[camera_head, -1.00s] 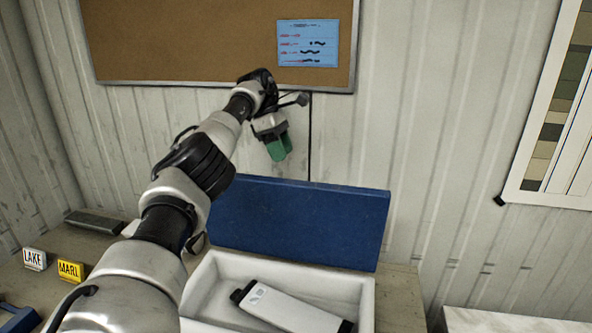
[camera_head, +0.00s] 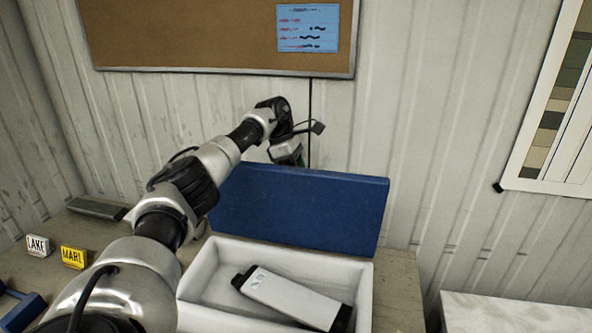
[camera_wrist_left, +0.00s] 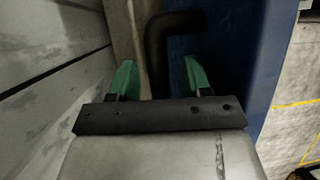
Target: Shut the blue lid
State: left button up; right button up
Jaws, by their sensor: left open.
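The blue lid (camera_head: 300,212) stands raised, almost upright, along the back edge of the white box (camera_head: 365,290). My left gripper (camera_head: 296,158) is at the lid's top edge, on its wall side, and the lid hides most of its green fingers. In the left wrist view, the gripper (camera_wrist_left: 160,80) is open, its green fingers apart. A dark bent bar (camera_wrist_left: 165,28) lies ahead of and between them, beside the blue lid (camera_wrist_left: 230,60); I cannot tell whether they touch it. My right gripper is not in view.
A white and black device (camera_head: 292,297) lies inside the box. LAKE (camera_head: 38,246) and MARL (camera_head: 74,257) blocks and a dark flat bar (camera_head: 97,208) are on the table at left. The corrugated wall (camera_head: 420,120) is close behind the lid.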

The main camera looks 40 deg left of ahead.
pick_arm(q)
jog(key=shift+f, duration=0.1)
jog(key=shift+c, duration=1.5)
grip_shut()
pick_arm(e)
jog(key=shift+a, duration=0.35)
